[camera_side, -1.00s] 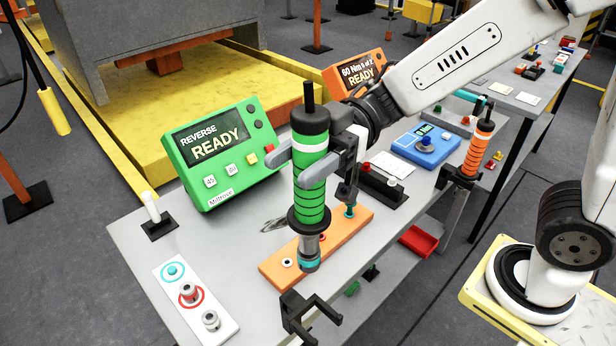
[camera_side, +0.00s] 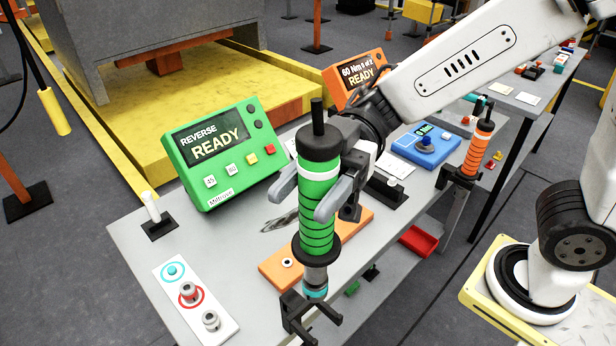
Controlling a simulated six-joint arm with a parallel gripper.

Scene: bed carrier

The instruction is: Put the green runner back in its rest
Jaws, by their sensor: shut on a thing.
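The green runner (camera_side: 317,215) is an upright tool with a black cap, dark rings and a metal nose with a teal band. My gripper (camera_side: 304,200) is shut around its green body. The black forked rest (camera_side: 308,318) is fixed at the table's front edge. The runner's nose shows just above and in front of the rest's back part in the picture. I cannot tell whether the two touch.
An orange runner (camera_side: 477,150) stands in its own holder at the right. A green REVERSE READY box (camera_side: 222,150) stands behind. An orange plate (camera_side: 277,268) lies behind the runner, and a white plate with sockets (camera_side: 196,298) lies at the left. A red bin (camera_side: 418,241) is below the edge.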

